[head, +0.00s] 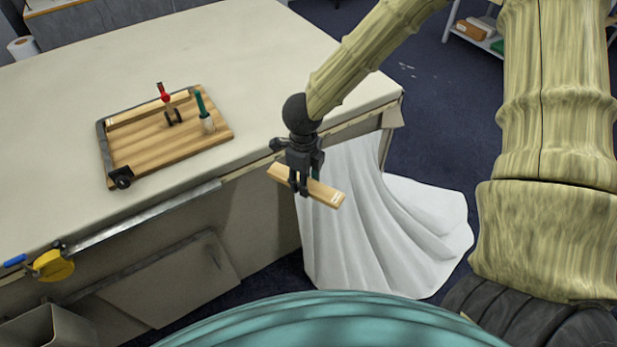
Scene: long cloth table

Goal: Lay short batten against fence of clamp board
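A short light-wood batten (325,193) is held in my gripper (299,187), its fingers shut around it left of its middle. The batten slants down to the right and is in the air beyond the table's front edge, over the floor side. The clamp board (150,150) lies on the table to the left, apart from my gripper. It has a wood base with dark edging on the left and a pale wood strip (140,109), apparently the fence, along its far side. A red-tipped clamp (166,97) and a green-handled clamp (203,108) stand on it.
The cloth-covered table (250,60) is clear around the board. A metal rule (145,217) and a yellow tape measure (53,265) are at the front edge. White cloth (375,220) hangs to the floor below my gripper. A paper roll (22,48) stands far left.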

